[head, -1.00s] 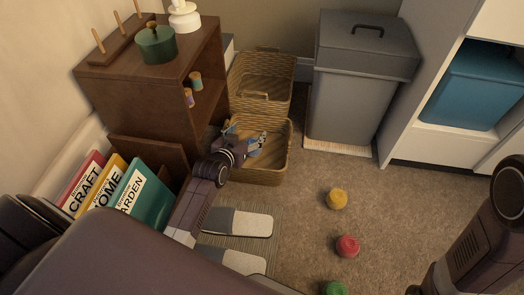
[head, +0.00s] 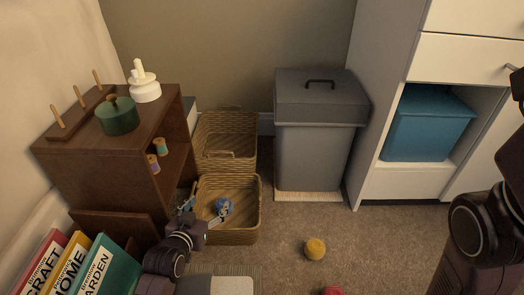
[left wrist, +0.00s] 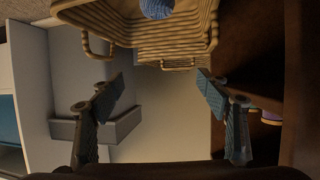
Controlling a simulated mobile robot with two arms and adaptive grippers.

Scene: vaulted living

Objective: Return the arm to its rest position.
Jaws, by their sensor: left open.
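My left arm reaches up from the bottom of the head view. Its gripper (head: 188,201) is at the left side of the front wicker basket (head: 238,237), close to the brown cabinet. In the left wrist view the two fingers of this gripper (left wrist: 161,84) are spread wide with nothing between them. A blue ball, like yarn (head: 222,207), lies in the front basket and also shows in the left wrist view (left wrist: 157,8). It is apart from the fingers. At the right of the head view is part of my right arm; its gripper does not show.
The brown cabinet (head: 95,185) stands close left, with a green pot (head: 117,117) on top and spools (head: 160,147) on its shelf. Books (head: 106,266) stand nearer. A grey bin (head: 312,150) is behind right. Carpet with a yellow object (head: 315,249) is open.

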